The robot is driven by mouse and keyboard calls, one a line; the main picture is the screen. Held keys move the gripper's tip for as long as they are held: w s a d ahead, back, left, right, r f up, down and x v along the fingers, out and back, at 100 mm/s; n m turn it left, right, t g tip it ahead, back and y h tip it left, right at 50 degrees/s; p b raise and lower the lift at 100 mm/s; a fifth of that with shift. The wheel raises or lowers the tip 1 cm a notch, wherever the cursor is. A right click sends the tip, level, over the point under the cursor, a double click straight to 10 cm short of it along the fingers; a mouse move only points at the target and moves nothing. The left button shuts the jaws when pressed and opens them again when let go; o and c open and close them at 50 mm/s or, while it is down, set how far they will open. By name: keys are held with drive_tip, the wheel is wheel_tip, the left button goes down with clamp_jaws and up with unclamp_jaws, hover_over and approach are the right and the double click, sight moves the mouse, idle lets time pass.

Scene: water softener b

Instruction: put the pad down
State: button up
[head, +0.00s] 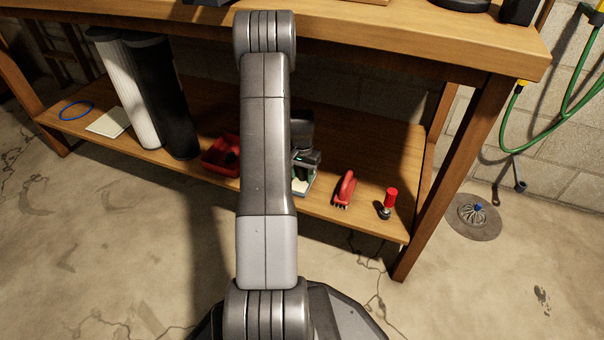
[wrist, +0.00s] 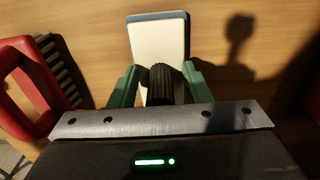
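The pad (wrist: 160,30) is a pale rectangle with a dark edge and a black ribbed grip (wrist: 161,85). It lies below my gripper and looks to rest flat on the wooden lower shelf; its underside is hidden. My gripper (wrist: 160,72) has green fingers, one on each side of the grip. A narrow pale gap shows beside the grip, so the fingers look slightly open around it. In the head view, my gripper (head: 306,160) is low over the shelf, partly behind my arm, and the pad's pale edge (head: 301,187) shows beneath it.
A red-handled brush (head: 346,188) lies to the right on the lower shelf (head: 225,190). A red-topped item (head: 389,202) stands further right. A red tray (head: 221,156) is left of my arm, and tall white (head: 128,90) and black (head: 165,100) cylinders stand beyond. The workbench top (head: 400,35) overhangs the shelf.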

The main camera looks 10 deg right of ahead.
wheel_tip(320, 180, up, 8)
drive_tip(key=p, duration=0.3)
drive_tip(key=shift+f, duration=0.1)
idle(0.6)
